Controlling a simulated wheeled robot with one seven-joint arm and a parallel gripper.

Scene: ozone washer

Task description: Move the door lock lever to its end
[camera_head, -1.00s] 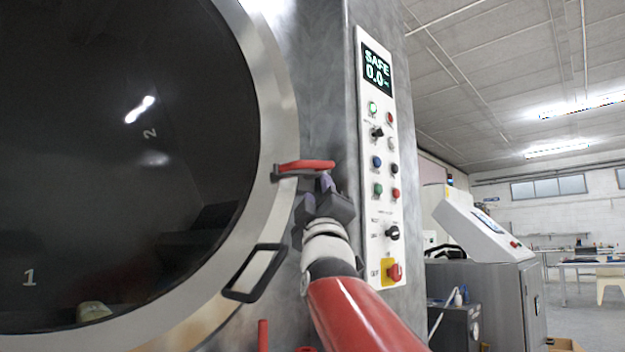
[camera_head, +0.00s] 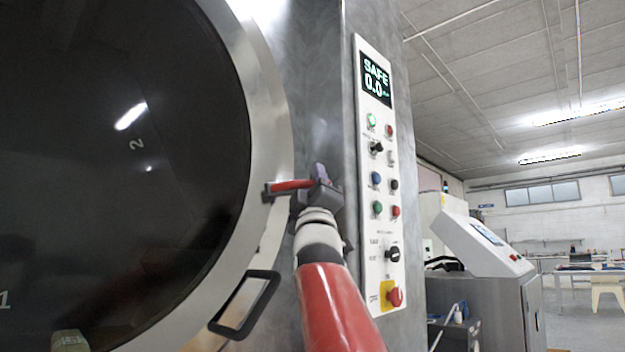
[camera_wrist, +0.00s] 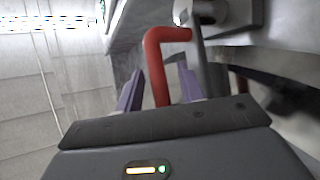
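The door lock lever (camera_head: 291,185) is a red bar on a dark mount at the right rim of the large round door, lying about level. In the wrist view the red lever (camera_wrist: 154,62) bends and runs down between my two purple fingers. My gripper (camera_head: 320,175) is at the lever's right end and hides that end in the head view. In the wrist view my gripper (camera_wrist: 158,90) is open, with its fingers apart on both sides of the lever. I cannot tell whether either finger touches it.
The round glass door (camera_head: 120,170) fills the left, with a black loop handle (camera_head: 245,303) below the lever. A control panel (camera_head: 362,150) with buttons and a red emergency knob (camera_head: 394,297) stands close to the right of my arm. A grey machine (camera_head: 490,300) is farther right.

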